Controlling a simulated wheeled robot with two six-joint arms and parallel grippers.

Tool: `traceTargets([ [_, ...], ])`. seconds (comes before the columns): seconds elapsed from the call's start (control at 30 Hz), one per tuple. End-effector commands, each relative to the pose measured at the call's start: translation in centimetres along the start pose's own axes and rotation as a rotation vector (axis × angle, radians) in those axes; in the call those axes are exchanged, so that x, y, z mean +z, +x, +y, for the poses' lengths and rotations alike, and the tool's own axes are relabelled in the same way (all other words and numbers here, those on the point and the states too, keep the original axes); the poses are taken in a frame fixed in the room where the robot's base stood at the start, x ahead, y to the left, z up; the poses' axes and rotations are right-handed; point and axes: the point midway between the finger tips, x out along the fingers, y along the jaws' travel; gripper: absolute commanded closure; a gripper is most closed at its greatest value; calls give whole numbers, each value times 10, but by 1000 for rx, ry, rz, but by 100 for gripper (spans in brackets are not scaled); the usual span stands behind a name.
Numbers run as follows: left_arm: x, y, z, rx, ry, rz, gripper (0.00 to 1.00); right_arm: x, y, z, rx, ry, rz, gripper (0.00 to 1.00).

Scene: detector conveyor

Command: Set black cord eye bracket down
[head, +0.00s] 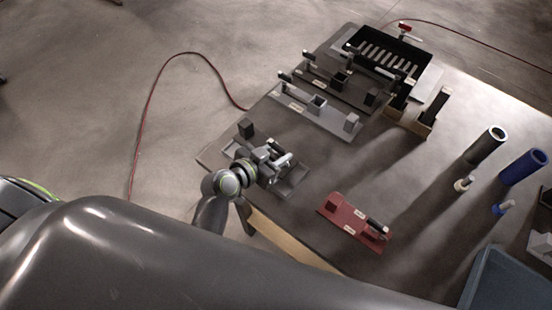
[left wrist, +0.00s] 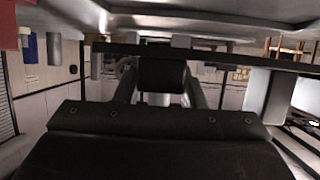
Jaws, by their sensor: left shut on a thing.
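My left gripper (head: 278,162) is low over a grey fixture plate (head: 291,191) at the table's near left edge. In the left wrist view the gripper (left wrist: 162,92) is shut on a black piece (left wrist: 162,74), which I take to be the black cord eye bracket. A dark flat bar (left wrist: 225,57) runs across behind it. In the head view the gripper hides most of the held piece, and I cannot tell whether it touches the plate. My right gripper is not in view.
A black block (head: 246,128) stands at the plate's far end. A red fixture (head: 343,217) lies to the right, and a light grey fixture (head: 317,113) farther back. Dark and blue cylinders (head: 523,167) stand at right. The tabletop between is mostly clear.

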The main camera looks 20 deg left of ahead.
Motion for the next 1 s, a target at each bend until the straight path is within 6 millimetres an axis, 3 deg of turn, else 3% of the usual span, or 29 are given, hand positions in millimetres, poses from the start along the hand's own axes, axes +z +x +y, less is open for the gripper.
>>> traceTargets([
  [0.1, -22, -8, 0, -2, 3, 7, 100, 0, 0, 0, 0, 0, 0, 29],
  [0.3, -43, -17, 0, -1, 3, 5, 100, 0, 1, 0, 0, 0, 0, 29],
  [0.67, -54, -27, -11, 27, 22, 2, 100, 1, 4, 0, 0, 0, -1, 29],
  [1.0, -80, -60, -36, 180, 90, 0, 100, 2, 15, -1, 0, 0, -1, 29],
])
